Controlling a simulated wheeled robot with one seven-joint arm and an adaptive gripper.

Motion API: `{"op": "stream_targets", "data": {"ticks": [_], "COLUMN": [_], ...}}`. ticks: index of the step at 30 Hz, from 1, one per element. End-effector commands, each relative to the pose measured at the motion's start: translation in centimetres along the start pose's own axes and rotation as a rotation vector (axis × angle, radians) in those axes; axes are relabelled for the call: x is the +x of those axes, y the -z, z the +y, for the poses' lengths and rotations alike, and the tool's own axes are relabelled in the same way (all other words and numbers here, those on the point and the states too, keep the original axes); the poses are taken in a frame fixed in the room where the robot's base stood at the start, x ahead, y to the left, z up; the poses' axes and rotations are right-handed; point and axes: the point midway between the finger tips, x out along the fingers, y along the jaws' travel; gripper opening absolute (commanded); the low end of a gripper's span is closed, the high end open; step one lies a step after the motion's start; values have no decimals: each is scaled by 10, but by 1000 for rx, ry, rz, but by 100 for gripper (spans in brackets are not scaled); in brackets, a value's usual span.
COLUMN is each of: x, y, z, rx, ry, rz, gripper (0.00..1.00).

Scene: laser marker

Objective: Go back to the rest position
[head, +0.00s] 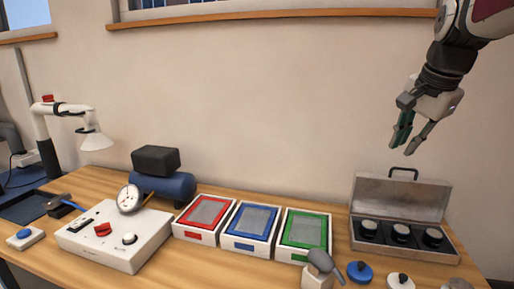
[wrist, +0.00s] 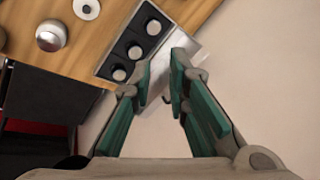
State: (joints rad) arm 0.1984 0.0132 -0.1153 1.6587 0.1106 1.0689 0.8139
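My gripper (head: 412,137) hangs in the air at the upper right of the head view, above the open metal case and well clear of the table. Its fingers are apart with nothing between them. In the wrist view the two green-padded fingers of my gripper (wrist: 161,85) stand apart, with the wall and the case's lid beyond them. The metal case (head: 398,196) stands open at the right of the table and holds three dark round pieces with pale tops. The case also shows in the wrist view (wrist: 107,68).
The wooden table (head: 85,187) carries red (head: 207,212), blue (head: 248,221) and green (head: 303,231) trays, a white control box (head: 113,235) with a gauge, and a blue cylinder (head: 165,186). A blue disc (head: 359,272) and a white disc (head: 400,281) lie before the case. Free air surrounds my gripper.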

Motion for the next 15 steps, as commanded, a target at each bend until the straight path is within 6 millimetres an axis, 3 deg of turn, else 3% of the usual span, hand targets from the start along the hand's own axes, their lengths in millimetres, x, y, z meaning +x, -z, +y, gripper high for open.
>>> {"op": "stream_targets", "data": {"ticks": [1, 6, 15], "x": [-15, -41, -55], "y": [-23, -91, -194], "z": [13, 61, 167], "rx": [-78, -366, -874], "ry": [5, 7, 5], "rz": [-7, -30, -49], "gripper": [16, 16, 16]}}
